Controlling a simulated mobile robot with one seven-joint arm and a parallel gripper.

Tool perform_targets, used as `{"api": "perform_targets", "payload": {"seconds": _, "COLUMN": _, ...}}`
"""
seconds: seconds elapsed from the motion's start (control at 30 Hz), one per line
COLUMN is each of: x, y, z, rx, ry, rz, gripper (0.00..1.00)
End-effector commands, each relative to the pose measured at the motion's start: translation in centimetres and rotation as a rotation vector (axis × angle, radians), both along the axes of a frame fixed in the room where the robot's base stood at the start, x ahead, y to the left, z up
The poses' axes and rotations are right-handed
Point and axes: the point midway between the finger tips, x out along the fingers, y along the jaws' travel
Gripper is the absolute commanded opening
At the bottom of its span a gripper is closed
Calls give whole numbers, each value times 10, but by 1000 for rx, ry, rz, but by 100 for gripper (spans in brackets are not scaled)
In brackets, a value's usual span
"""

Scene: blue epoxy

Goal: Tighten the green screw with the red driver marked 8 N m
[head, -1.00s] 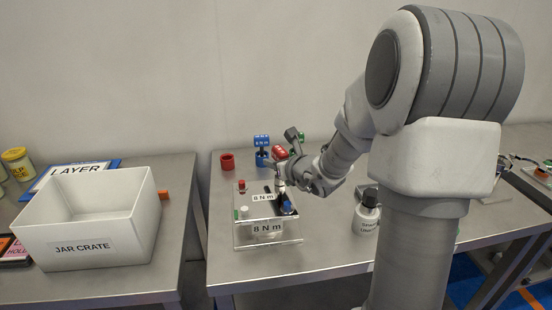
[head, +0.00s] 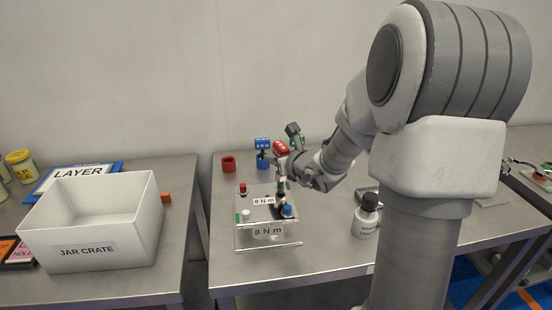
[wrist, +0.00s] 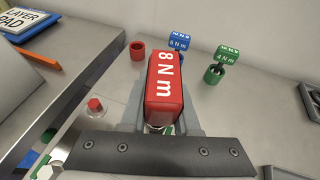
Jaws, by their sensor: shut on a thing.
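My gripper (head: 287,164) is shut on the red driver (head: 281,147), above the back right of the clear fixture (head: 268,243) marked 8 N m. In the wrist view the driver's red head (wrist: 165,88) reads 8 N m and hides its own shaft and tip. A small patch of green, perhaps the green screw (head: 282,187), shows below the gripper. I cannot tell whether the tip touches it. The fixture also carries a red screw (head: 243,190), a white one (head: 246,213) and a blue one (head: 288,211).
An empty red holder (head: 228,164) stands behind the fixture. A blue driver (wrist: 179,41) and a green driver (wrist: 228,54) stand in their holders. A bottle (head: 366,216) is on the right. The jar crate (head: 84,248) is on the left table, across a gap.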

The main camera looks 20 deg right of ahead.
Motion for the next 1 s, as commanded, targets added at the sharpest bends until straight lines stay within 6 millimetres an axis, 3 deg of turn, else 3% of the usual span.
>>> {"api": "perform_targets", "payload": {"seconds": 0.27, "x": 0, "y": 0, "z": 9, "rx": -1, "ry": -2, "rz": 0, "gripper": 0}}
{"api": "perform_targets", "payload": {"seconds": 0.73, "x": 1, "y": 1, "z": 54, "rx": 0, "ry": -3, "rz": 1, "gripper": 0}}
{"api": "perform_targets", "payload": {"seconds": 1.0, "x": 0, "y": 0, "z": 55, "rx": 0, "ry": -2, "rz": 0, "gripper": 0}}
